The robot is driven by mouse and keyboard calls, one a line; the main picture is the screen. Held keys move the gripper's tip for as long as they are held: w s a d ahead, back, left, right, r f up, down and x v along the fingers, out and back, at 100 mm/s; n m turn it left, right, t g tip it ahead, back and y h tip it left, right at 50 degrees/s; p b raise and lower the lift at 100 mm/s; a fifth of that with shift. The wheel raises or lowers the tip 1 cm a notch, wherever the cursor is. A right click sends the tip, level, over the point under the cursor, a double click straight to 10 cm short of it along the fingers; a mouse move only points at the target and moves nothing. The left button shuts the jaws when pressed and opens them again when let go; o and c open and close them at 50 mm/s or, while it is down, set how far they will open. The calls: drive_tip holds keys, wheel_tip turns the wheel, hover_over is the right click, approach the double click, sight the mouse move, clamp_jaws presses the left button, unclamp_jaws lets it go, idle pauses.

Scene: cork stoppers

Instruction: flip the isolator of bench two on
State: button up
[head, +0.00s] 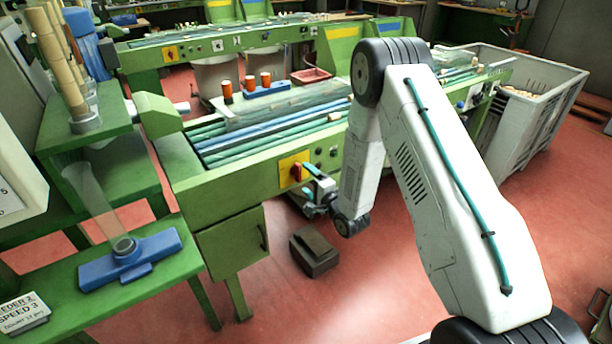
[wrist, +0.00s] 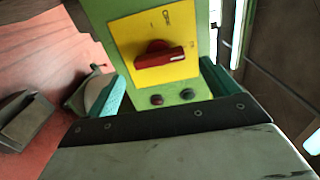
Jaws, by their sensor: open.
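The red rotary isolator knob (wrist: 160,55) sits on a yellow plate (wrist: 125,40) on the green bench end. In the wrist view its handle lies nearly level, with a white mark at its right end. The plate's small markings are too blurred to read surely. The knob also shows in the head view (head: 297,172), on the nearer bench (head: 225,190). I see no bench number there. My gripper (head: 312,183) is open in front of the knob. In the wrist view its teal fingers (wrist: 163,78) stand apart either side of the plate's lower part; nothing is between them.
Two small buttons (wrist: 171,97) sit below the yellow plate. A second green bench (head: 220,45) with its own yellow plate (head: 170,53) stands behind. A dark block (head: 314,252) lies on the red floor below my gripper. A grey bin (head: 535,100) stands right.

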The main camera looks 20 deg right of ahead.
drive_tip(key=v, duration=0.3)
drive_tip(key=shift+s+d, duration=0.25)
drive_tip(key=shift+s, duration=0.05)
wheel_tip(320, 180, down, 9)
drive_tip(key=s+d+n+g+h, duration=0.1)
drive_tip(key=s+n+g+h, duration=0.15)
drive_tip(key=n+g, duration=0.2)
drive_tip(key=s+d+r+n+g+h, duration=0.2)
drive_tip(key=s+d+n+g, duration=0.15)
drive_tip(key=s+g, duration=0.25)
drive_tip(key=s+a+r+n+g, duration=0.1)
drive_tip(key=s+r+n+g, duration=0.1)
drive_tip(key=s+r, duration=1.5)
drive_tip(key=s+a+r+n+g+h, duration=0.1)
drive_tip(key=s+r+n+g, duration=0.2)
drive_tip(key=s+r, duration=1.3)
wheel_tip(320, 180, up, 5)
drive_tip(key=shift+s+r+n, duration=0.2)
drive_tip(key=shift+s+n, duration=0.15)
drive_tip(key=shift+n, duration=0.45)
